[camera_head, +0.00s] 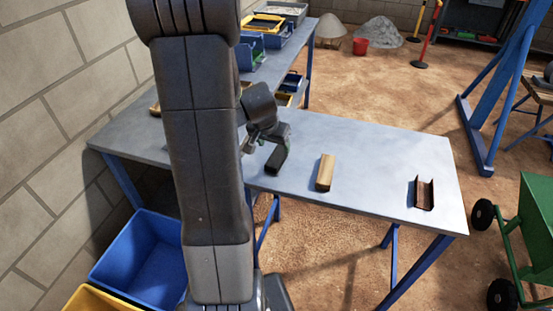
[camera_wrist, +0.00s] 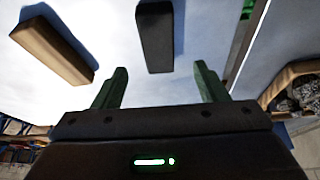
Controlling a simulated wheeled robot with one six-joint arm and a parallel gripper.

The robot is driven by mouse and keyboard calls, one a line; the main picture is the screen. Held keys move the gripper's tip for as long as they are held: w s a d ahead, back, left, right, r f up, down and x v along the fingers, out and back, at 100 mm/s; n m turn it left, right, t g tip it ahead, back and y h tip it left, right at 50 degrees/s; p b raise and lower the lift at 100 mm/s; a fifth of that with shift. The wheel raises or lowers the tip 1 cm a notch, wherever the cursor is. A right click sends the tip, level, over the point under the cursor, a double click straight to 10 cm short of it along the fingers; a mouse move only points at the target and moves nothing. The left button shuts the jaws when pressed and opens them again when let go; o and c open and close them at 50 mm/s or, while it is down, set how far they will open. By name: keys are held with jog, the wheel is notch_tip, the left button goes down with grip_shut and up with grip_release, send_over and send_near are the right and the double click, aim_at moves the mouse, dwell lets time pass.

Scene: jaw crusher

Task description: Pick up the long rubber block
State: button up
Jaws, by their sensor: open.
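The long rubber block (camera_wrist: 155,36) is black and lies on the grey table. In the wrist view it lies ahead of my gripper (camera_wrist: 161,78), roughly in line with the gap between the two green fingers. The fingers are apart, nothing is between them, and they do not touch the block.
A wooden block (camera_head: 325,172) lies right of the rubber block; it also shows in the wrist view (camera_wrist: 53,50). A rusty channel piece (camera_head: 424,193) is at the table's right end. Small bins (camera_head: 289,84) stand behind. Bare tabletop (camera_head: 375,165) lies between wooden block and channel.

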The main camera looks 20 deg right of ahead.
aim_at(277, 156)
jog(key=shift+s+x, duration=0.1)
jog(key=shift+x, duration=1.6)
jog(key=shift+s+x, duration=0.15)
jog(key=shift+x, duration=1.55)
jog(key=c, duration=1.2)
